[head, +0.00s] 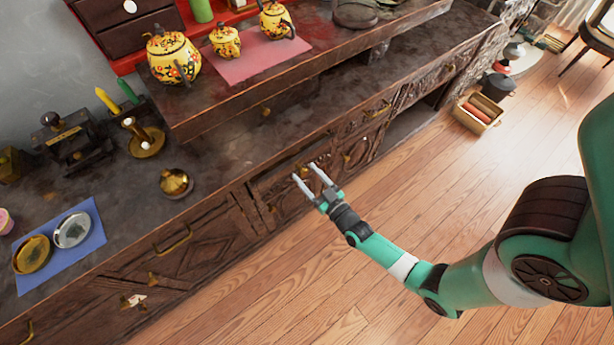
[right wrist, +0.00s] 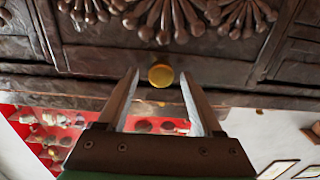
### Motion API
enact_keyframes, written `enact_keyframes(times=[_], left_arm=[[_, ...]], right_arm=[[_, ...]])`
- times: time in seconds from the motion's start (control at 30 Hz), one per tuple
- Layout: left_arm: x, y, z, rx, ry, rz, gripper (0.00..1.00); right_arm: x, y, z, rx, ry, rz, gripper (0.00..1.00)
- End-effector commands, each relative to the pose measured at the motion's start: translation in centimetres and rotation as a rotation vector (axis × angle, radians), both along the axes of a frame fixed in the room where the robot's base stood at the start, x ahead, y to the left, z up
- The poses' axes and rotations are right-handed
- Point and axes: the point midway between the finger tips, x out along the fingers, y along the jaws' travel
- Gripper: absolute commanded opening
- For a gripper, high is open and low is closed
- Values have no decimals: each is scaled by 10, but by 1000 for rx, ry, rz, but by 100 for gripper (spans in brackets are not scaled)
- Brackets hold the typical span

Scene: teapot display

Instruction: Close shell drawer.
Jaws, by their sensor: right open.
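My right gripper (head: 306,171) is open, with its two pale fingers pointing at the cabinet front just below the counter edge. In the right wrist view the open fingers (right wrist: 160,76) stand either side of a round gold knob (right wrist: 160,75) on a dark wooden drawer front (right wrist: 215,68). The fingers are not closed on the knob; whether they touch the wood I cannot tell. Fan-like shell carvings (right wrist: 165,20) show beside that drawer front in the wrist view. How far the drawer stands out is hard to see. My left gripper is not in view.
The dark counter (head: 220,160) carries a brass pot (head: 175,183) and a blue mat (head: 88,232) with two round dishes. The wooden floor (head: 260,290) before the cabinet is clear; a box (head: 476,113) stands farther right.

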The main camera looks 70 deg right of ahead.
Motion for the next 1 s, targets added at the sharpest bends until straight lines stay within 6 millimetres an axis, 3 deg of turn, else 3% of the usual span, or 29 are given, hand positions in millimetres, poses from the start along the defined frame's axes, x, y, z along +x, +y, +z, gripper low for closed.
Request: enact_keyframes(times=[0.3,0.6,0.7,1.0], left_arm=[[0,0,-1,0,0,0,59],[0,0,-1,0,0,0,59],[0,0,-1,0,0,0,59],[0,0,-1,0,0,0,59]], right_arm=[[5,-3,1,1,1,0,67],[4,-3,0,0,0,0,13],[4,-3,0,0,0,0,0],[4,-3,0,0,0,0,0]])
